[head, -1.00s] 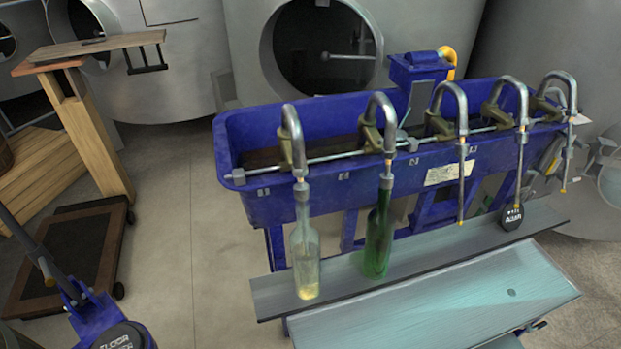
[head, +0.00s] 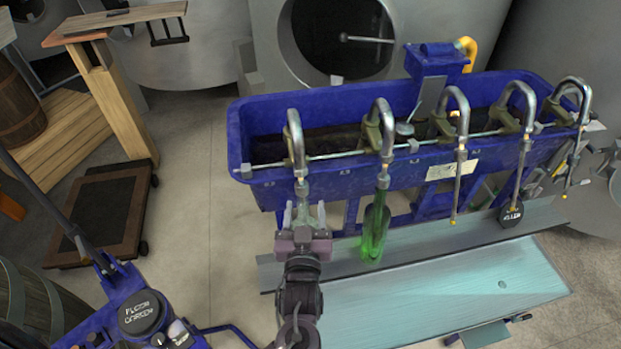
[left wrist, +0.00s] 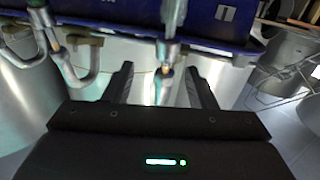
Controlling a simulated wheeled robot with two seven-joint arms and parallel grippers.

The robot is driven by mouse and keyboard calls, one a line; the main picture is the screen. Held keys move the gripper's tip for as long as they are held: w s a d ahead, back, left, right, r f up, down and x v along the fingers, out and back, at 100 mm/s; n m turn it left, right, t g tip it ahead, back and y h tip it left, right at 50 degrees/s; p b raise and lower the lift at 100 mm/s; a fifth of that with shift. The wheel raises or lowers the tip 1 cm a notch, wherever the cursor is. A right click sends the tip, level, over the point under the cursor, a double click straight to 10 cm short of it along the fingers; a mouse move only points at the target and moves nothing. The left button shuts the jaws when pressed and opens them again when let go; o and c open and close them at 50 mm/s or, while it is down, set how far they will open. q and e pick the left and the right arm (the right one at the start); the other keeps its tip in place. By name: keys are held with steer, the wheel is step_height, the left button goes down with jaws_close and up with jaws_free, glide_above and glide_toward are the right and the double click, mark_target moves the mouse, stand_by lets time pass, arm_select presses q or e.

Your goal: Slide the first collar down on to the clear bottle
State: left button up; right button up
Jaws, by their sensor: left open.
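The first collar (head: 301,188) is a grey sleeve at the lower end of the leftmost curved spout. My left gripper (head: 304,213) is open just below it, its two fingers pointing up on either side of the spout line. The clear bottle (head: 303,219) stands under this spout, mostly hidden behind my gripper, with only a pale part showing between the fingers. In the left wrist view the collar (left wrist: 167,50) hangs ahead of and between the open fingers (left wrist: 163,88), apparently apart from them. My right gripper is not in view.
A green bottle (head: 374,232) stands under the second spout. The blue trough (head: 340,160) carries several spouts on a rod. A grey shelf board (head: 450,240) runs below them.

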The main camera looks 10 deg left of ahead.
mark_target(302, 192)
arm_select(q)
steer(key=w, duration=0.2)
steer(key=w+a+p, duration=0.1)
steer(key=w, duration=0.1)
steer(key=w+a, duration=0.1)
steer(key=w, duration=0.1)
steer(key=shift+w+f+p, duration=0.1)
steer(key=shift+w+p, duration=0.05)
steer(key=shift+p, duration=0.2)
steer(key=shift+w, duration=0.35)
steer(key=shift+w+a+f, duration=0.1)
steer(key=shift+w+a, duration=0.05)
steer(key=shift+w, duration=0.05)
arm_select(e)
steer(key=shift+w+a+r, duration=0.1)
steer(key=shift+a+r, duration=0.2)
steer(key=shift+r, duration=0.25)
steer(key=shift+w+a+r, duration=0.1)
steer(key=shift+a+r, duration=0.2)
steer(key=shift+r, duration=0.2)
